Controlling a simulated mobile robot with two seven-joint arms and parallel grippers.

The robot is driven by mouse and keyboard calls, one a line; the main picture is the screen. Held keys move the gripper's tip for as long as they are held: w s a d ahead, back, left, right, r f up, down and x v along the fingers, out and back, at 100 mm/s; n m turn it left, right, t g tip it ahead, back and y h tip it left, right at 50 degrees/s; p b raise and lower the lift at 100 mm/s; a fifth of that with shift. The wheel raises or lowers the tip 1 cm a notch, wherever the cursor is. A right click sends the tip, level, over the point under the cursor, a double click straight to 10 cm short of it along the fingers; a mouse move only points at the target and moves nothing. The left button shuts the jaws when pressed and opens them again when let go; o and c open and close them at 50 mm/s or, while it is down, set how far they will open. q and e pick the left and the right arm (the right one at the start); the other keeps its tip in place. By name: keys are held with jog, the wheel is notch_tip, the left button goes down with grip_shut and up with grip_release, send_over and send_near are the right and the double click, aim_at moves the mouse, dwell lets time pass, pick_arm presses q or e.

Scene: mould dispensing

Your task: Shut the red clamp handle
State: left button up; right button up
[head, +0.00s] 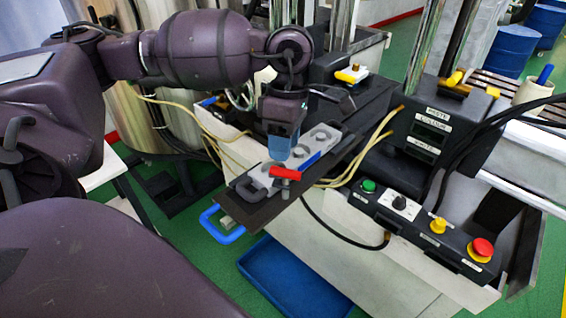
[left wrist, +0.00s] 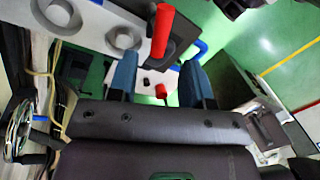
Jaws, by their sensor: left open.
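The red clamp handle (head: 285,173) lies at the front edge of the grey and white mould (head: 325,137) in the head view. In the left wrist view the red handle (left wrist: 162,32) stands up beyond and above the fingertips, beside the mould's round cups (left wrist: 122,36). My left gripper (head: 284,147) points down just behind the handle, over the mould. Its two blue fingers (left wrist: 158,74) are spread in the wrist view, with nothing held between them. The gripper hides part of the mould in the head view. My right gripper is in neither view.
A control box with a red button (head: 481,249) is at right. A blue loop handle (head: 222,226) juts out at the plate's front left. A blue tray (head: 293,278) lies on the green floor. Yellowish hoses (head: 360,165) run beside the mould. A smaller red part (left wrist: 161,91) shows between the fingers.

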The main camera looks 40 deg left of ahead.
aim_at(286, 184)
pick_arm(q)
jog(key=f, duration=0.3)
jog(key=shift+s+d+f, duration=0.15)
jog(key=shift+s+f, duration=0.3)
jog(key=shift+f, duration=0.4)
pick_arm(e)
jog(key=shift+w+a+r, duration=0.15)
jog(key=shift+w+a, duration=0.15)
pick_arm(q)
jog(key=shift+c, duration=0.3)
